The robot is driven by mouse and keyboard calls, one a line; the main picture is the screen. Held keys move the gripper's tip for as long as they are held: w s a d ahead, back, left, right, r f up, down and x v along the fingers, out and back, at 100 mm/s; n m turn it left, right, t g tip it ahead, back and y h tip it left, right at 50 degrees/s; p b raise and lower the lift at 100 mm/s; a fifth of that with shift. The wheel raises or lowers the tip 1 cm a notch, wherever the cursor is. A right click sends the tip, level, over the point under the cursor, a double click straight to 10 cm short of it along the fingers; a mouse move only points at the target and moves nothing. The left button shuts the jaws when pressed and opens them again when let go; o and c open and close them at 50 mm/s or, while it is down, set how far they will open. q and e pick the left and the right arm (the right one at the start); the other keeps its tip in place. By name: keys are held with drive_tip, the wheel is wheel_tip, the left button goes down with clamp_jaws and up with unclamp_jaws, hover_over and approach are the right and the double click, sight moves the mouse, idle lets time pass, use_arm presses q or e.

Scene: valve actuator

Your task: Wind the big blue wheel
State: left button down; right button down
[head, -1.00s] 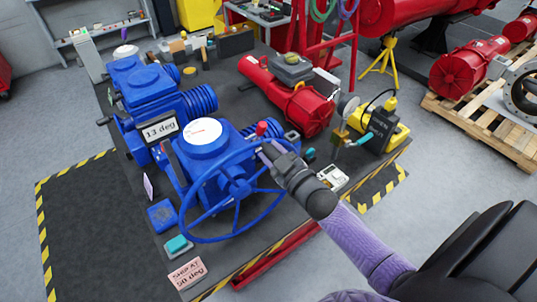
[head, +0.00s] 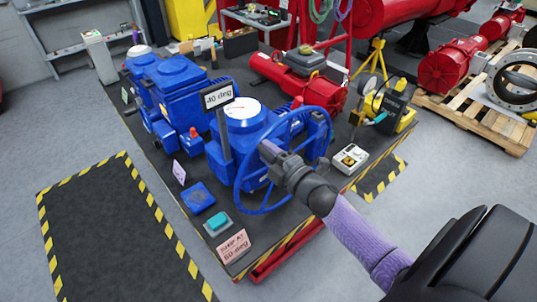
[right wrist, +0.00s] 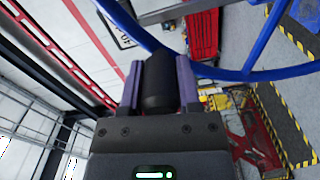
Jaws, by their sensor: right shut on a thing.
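The big blue wheel (head: 246,204) stands upright on the near side of a blue valve actuator (head: 243,128); its rim also crosses the right wrist view (right wrist: 250,75). My right gripper (head: 268,150) reaches in from the right, in front of the wheel. In the right wrist view my gripper (right wrist: 159,88) is shut on a black cylindrical handle (right wrist: 158,75) beside the rim. The handle is hidden by the gripper in the head view. A small sign (head: 218,95) above the actuator reads 40 deg. A pink card (head: 235,246) reads SHIP AT 50 deg. My left gripper is not in view.
A blue pad (head: 197,197) and a teal button box (head: 217,223) lie on the dark bench near the wheel. A second blue actuator (head: 180,85) and a red one (head: 300,82) stand behind. A gauge set (head: 385,108) stands right. Striped floor mat (head: 115,230) is clear.

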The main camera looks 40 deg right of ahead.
drive_tip(key=a+f+n+b, duration=0.2)
drive_tip(key=shift+s+a+f, duration=0.1)
drive_tip(key=shift+a+f, duration=0.2)
drive_tip(key=shift+s+a+f+n+b, duration=0.1)
drive_tip(key=shift+a+f+n+b, duration=0.6)
drive_tip(key=shift+a+f+n, duration=0.15)
drive_tip(key=shift+c, duration=1.5)
unclamp_jaws()
approach(251, 158)
drive_tip(key=s, duration=0.1)
drive_tip(key=s+f, duration=0.1)
drive_tip(key=s+a+f+b, duration=0.1)
drive_tip(key=shift+s+a, duration=0.15)
drive_tip(key=shift+s, duration=0.2)
